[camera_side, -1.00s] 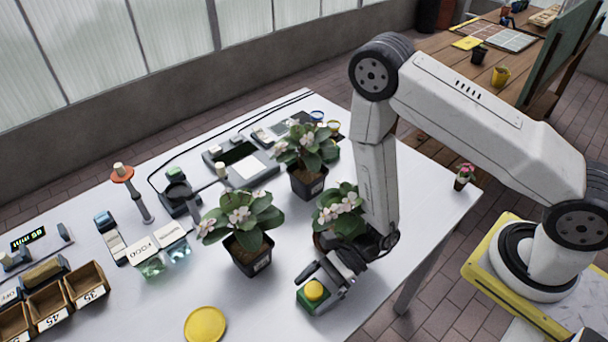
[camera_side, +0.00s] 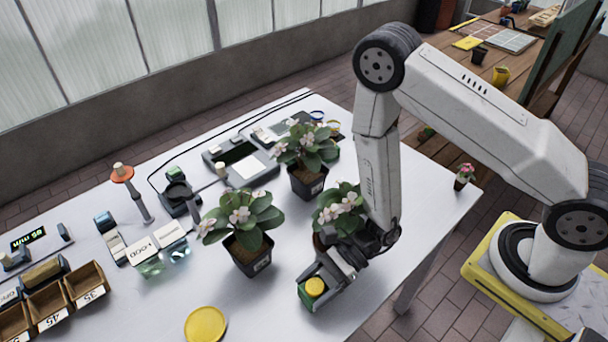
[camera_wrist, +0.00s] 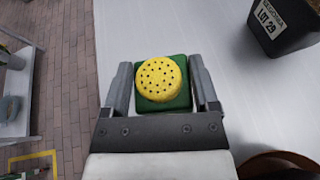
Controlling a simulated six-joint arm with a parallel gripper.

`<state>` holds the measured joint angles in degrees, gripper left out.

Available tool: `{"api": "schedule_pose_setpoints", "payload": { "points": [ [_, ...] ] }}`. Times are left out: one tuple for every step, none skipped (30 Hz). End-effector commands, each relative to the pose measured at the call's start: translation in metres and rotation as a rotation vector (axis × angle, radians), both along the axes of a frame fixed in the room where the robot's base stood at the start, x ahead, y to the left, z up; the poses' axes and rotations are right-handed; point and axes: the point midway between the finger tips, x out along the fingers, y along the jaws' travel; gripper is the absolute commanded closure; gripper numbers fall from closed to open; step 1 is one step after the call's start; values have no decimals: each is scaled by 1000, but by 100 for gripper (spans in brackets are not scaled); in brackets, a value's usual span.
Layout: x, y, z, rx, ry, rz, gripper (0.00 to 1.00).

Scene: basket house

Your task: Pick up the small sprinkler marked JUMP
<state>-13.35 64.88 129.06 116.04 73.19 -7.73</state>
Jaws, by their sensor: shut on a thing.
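A small sprinkler with a green square body and a round yellow top full of small holes (camera_wrist: 160,80) sits between my gripper's fingers. In the side view the sprinkler (camera_side: 315,288) is near the front edge of the white table (camera_side: 285,322). My gripper (camera_wrist: 159,66) is shut on its green body, one finger on each side. In the side view my gripper (camera_side: 322,278) reaches down over it. I see no JUMP lettering on the faces in view. I cannot tell if the sprinkler's base touches the table.
Potted flowering plants stand close by: one left (camera_side: 250,258), one right behind my gripper (camera_side: 340,212), one farther back (camera_side: 308,178). A yellow disc (camera_side: 205,325) lies front left. Wooden bins (camera_side: 85,284) are at far left. The table front between disc and gripper is clear.

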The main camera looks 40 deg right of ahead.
Motion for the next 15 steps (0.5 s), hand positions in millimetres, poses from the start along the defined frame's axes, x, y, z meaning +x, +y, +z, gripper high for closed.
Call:
{"api": "schedule_pose_setpoints", "payload": {
  "points": [
    [0,0,5,1,-2,1,100],
    [0,0,8,2,-3,0,100],
    [0,0,12,2,-1,0,100],
    [0,0,15,2,-1,0,100],
    [0,0,18,2,-3,0,100],
    [1,0,22,3,-2,0,100],
    [1,0,26,3,-3,1,100],
    [0,0,29,2,-3,1,100],
    [0,0,34,2,-3,1,100],
    [0,0,38,2,-2,1,100],
    [0,0,41,2,-2,1,100],
    [0,0,46,2,-3,1,100],
    [1,0,49,1,-3,0,100],
    [1,0,52,1,-3,0,100],
    [0,0,57,2,-3,0,100]
  ]
}}
